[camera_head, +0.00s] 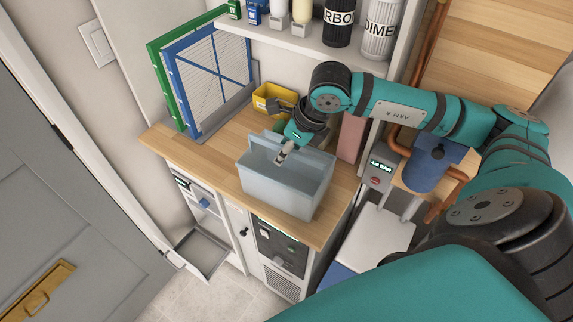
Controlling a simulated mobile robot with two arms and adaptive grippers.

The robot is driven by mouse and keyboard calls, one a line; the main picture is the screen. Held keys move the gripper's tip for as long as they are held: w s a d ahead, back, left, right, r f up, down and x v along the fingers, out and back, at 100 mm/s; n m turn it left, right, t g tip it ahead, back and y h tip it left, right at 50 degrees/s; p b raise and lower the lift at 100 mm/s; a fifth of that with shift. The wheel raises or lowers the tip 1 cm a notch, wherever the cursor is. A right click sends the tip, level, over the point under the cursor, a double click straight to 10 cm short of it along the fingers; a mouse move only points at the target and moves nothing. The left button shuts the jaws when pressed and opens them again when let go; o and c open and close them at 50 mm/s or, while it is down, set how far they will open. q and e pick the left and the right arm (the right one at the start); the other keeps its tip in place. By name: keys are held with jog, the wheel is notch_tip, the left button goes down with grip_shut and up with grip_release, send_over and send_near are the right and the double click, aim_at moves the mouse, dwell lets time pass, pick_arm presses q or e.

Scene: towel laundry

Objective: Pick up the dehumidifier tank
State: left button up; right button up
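The dehumidifier tank (280,188), a translucent blue-grey open-topped box, stands upright on the wooden counter (218,150) near its front edge. My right arm reaches in from the right, over the counter. Its gripper (283,156) points down and to the left at the tank's open top, with the fingertips within the rim's outline. I cannot tell whether the fingers touch the tank or how far apart they are. My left gripper is not in view.
Blue and green framed filters (208,75) lean at the counter's back left. A yellow bin (268,98) stands behind the tank, and a pinkish block (351,137) stands to its right. A shelf (290,39) with containers hangs above. A low compartment door (202,252) hangs open below.

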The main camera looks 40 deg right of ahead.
dwell(0.3)
grip_shut()
dwell(0.4)
